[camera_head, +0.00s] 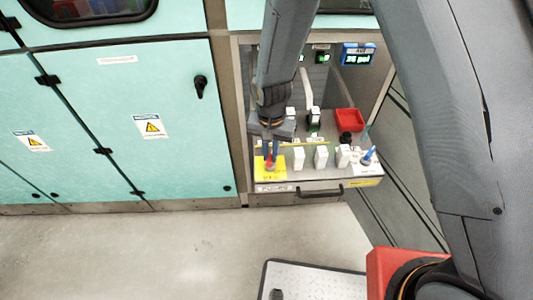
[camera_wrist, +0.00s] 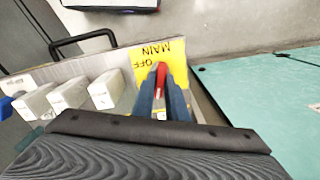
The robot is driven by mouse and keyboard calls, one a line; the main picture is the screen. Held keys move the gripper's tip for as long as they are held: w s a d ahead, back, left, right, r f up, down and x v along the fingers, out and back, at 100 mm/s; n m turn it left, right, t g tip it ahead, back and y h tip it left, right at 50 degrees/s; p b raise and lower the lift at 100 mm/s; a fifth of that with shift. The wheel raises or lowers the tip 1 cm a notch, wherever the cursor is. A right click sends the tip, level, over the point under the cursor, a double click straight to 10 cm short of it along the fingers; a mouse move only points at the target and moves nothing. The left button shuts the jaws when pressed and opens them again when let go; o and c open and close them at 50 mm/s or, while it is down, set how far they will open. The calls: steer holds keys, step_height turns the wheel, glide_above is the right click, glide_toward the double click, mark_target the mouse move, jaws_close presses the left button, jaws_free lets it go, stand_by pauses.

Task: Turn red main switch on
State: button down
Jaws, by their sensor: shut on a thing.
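The red main switch (camera_wrist: 161,74) sits on a yellow plate (camera_wrist: 143,55) at one end of the panel. The plate reads MAIN and OFF, upside down in the wrist view. My gripper (camera_wrist: 162,88) is shut on the red switch handle, with one dark blue finger on each side. In the head view my gripper (camera_head: 270,155) reaches down from above onto the yellow plate (camera_head: 263,174), at the panel's left end. Only a little of the red switch (camera_head: 269,166) shows there between the fingers. The handle's exact angle is hard to tell.
Several white switch modules (camera_head: 299,158) stand in a row to the right of the yellow plate, with a blue-tipped switch (camera_head: 369,156) at the end. A red tray (camera_head: 348,120) is behind them. A black handle (camera_head: 319,191) is on the panel front. Teal cabinet doors (camera_head: 170,130) are at left.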

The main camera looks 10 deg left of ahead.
mark_target(270, 156)
steer(key=shift+n, duration=1.9)
steer(key=c, duration=1.8)
jaws_free()
steer(key=shift+o, duration=0.2)
steer(key=shift+r, duration=0.25)
steer(key=shift+r+b, duration=0.95)
steer(key=shift+r, duration=2.7)
